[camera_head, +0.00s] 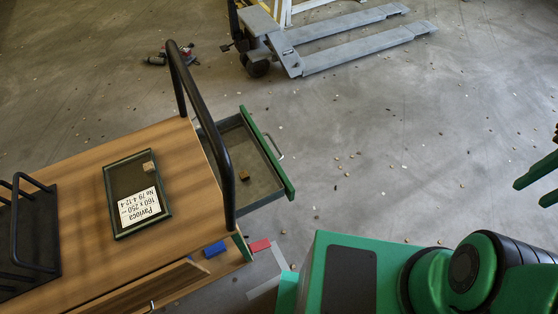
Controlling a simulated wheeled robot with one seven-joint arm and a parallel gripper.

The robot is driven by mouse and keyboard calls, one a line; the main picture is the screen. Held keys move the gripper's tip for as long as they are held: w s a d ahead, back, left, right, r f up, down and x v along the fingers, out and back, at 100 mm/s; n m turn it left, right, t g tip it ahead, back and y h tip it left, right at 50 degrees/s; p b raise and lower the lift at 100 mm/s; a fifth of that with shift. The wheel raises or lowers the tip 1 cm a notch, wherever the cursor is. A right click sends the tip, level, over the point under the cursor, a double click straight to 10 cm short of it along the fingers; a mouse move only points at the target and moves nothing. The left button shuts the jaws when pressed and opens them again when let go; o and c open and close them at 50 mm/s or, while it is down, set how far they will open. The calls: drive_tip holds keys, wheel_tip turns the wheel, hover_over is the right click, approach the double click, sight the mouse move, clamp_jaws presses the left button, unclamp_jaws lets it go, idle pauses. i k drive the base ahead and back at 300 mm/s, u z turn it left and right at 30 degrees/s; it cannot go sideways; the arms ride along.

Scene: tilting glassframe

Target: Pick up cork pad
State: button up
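A lighter tan piece (149,167), also like cork, sits on the upper right corner of the glass frame (124,179). I cannot tell from the look alone which one is the cork pad. My gripper (537,187) shows at the right edge as two dark green fingers with a gap between them, partly cut off by the picture edge. It is open and far from both pieces, with nothing seen between the fingers.
The drawer (276,168) juts right from a wooden-topped cart (80,160). A black tube handle (205,120) arches beside it. A black rack (30,235) stands at left. Blue (214,249) and red (259,245) blocks lie low. A pallet jack (345,40) stands behind. Floor at right is mostly open.

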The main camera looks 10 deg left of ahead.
sight(244, 176)
drive_tip(key=z, duration=0.55)
drive_tip(key=k, duration=1.2)
drive_tip(key=u, duration=1.25)
drive_tip(key=i, duration=1.05)
